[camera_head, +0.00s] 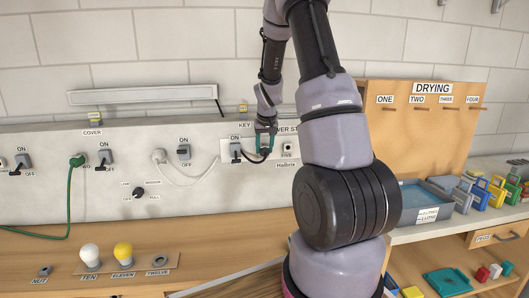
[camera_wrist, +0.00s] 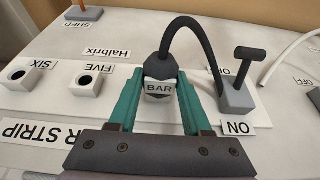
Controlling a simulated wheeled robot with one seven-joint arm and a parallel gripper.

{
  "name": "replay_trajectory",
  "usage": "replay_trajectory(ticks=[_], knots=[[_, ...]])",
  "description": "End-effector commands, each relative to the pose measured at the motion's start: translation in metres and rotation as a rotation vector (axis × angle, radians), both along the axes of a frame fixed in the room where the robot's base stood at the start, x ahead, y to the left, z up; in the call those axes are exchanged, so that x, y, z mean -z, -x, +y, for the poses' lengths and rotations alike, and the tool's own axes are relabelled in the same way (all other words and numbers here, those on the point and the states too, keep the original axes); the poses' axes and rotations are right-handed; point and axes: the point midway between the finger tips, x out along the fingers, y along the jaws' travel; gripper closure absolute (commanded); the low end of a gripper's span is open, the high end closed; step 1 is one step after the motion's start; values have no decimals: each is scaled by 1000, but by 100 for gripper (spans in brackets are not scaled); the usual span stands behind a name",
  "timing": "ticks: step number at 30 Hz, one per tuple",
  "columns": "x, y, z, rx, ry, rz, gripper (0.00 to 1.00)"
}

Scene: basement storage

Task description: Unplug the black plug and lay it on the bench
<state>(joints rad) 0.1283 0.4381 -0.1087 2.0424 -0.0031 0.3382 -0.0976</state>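The black plug (camera_wrist: 160,82), labelled BAR, sits in the row of the power strip (camera_wrist: 118,110), beside the sockets marked FIVE and SIX. A black cord (camera_wrist: 192,24) loops from its top to the right. My gripper (camera_wrist: 161,88) has its green fingers on either side of the plug with no clear gap, so it looks shut on it. The plug's seat in the strip is hidden. In the head view my gripper (camera_head: 265,137) is at the strip on the wall panel. The bench (camera_head: 205,228) runs below the panel.
A grey switch (camera_wrist: 238,92) marked ON stands close to the right of the plug in the wrist view. A white bulb (camera_head: 90,257) and a yellow bulb (camera_head: 124,252) stand on the bench's left. Mid-bench is clear.

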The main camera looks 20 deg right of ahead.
Motion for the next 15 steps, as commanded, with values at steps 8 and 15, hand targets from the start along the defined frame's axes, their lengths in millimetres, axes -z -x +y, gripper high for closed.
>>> replay_trajectory(ticks=[8, 15], knots=[[0, 0, 0, 0, 0, 0, 100], [0, 3, 1, 0, 0, 0, 100]])
